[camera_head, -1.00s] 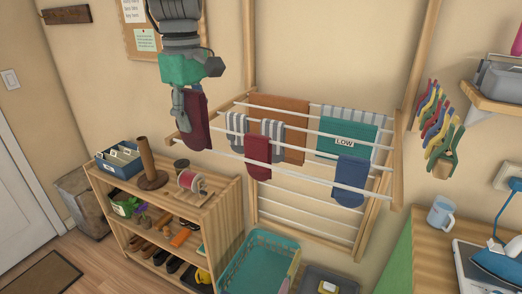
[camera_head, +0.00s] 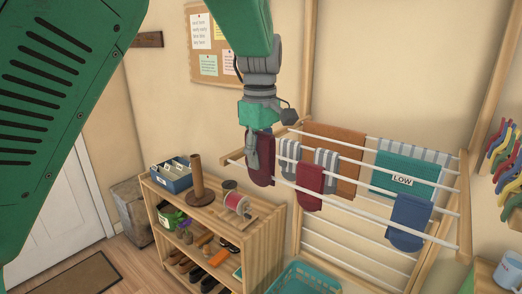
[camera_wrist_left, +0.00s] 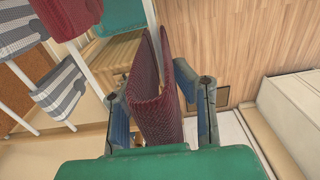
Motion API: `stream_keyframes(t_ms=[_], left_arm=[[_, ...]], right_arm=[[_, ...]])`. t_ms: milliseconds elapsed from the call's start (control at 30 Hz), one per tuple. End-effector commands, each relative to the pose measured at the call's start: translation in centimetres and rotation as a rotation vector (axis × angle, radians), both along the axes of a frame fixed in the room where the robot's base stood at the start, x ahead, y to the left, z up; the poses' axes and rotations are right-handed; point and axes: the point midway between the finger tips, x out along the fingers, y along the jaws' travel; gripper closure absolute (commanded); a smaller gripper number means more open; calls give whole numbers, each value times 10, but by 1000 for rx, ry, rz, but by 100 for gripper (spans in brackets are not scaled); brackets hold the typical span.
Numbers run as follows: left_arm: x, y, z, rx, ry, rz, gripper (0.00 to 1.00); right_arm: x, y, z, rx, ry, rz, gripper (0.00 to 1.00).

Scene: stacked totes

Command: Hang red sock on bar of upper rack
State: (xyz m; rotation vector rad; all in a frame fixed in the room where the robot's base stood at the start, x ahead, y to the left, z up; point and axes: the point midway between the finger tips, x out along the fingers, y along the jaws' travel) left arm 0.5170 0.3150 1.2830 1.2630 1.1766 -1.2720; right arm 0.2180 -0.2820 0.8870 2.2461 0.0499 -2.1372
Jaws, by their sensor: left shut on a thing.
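My left gripper (camera_head: 252,152) points down at the left end of the upper rack (camera_head: 464,225), shut on a dark red sock (camera_head: 262,172). Another red sock (camera_head: 309,186) hangs on the front bar to the right. My right gripper is out of view.
Grey striped socks (camera_head: 325,160), an orange towel (camera_head: 346,150), a teal towel (camera_head: 412,172) and a blue sock (camera_head: 409,215) hang on the rack. A teal basket (camera_head: 305,280) is below.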

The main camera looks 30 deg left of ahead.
Motion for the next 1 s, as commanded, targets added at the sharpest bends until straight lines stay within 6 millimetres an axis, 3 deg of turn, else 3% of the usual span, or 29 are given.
stream_keyframes(t_ms=[1000], left_arm=[[-1,0,-79,-1,1,0,97]], right_arm=[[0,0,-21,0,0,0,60]])
